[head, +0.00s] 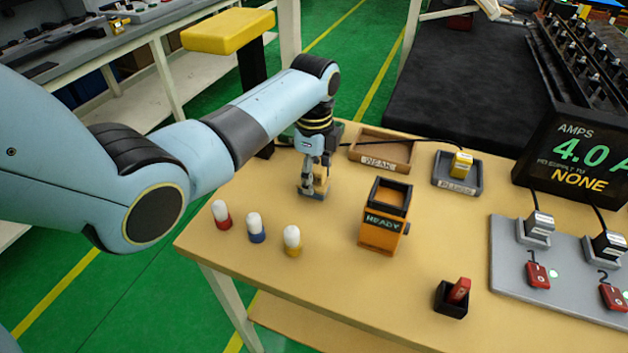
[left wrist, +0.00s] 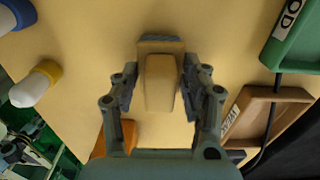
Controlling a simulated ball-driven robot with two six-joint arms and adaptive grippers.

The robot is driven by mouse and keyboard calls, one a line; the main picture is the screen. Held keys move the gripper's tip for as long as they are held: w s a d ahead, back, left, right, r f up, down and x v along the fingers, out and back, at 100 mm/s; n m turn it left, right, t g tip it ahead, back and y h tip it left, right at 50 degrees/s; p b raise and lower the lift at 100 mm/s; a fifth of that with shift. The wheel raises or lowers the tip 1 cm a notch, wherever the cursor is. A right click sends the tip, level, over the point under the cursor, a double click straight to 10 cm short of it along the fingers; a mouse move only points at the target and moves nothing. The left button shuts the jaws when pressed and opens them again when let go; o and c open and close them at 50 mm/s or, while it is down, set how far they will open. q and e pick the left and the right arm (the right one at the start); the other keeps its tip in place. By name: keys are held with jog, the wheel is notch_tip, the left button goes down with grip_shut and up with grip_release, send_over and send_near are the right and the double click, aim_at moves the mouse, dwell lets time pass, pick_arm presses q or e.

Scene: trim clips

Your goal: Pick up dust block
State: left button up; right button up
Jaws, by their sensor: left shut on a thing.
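The dust block (left wrist: 160,82) is tan with a darker grey layer at its far end. My left gripper (head: 314,186) reaches down to the back left part of the table, and its fingers are shut on the block. In the left wrist view the fingers of my left gripper (left wrist: 158,88) press on both sides of it. In the head view only a little of the block shows low between the fingers. Whether it touches the table is hard to tell. My right gripper is not in view.
Several items stand around: white-capped bottles (head: 256,228), an orange READY box (head: 382,222), a brown WEAK tray (head: 375,163), a grey tray (head: 442,183) with a yellow item, and a small black holder (head: 450,304). The wrist view shows a green tray (left wrist: 290,45).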

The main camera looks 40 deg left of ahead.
aim_at(314, 167)
pick_arm(q)
notch_tip(314, 167, up, 10)
jog(key=o, duration=0.7)
jog(key=shift+c, duration=0.2)
jog(key=c, duration=0.5)
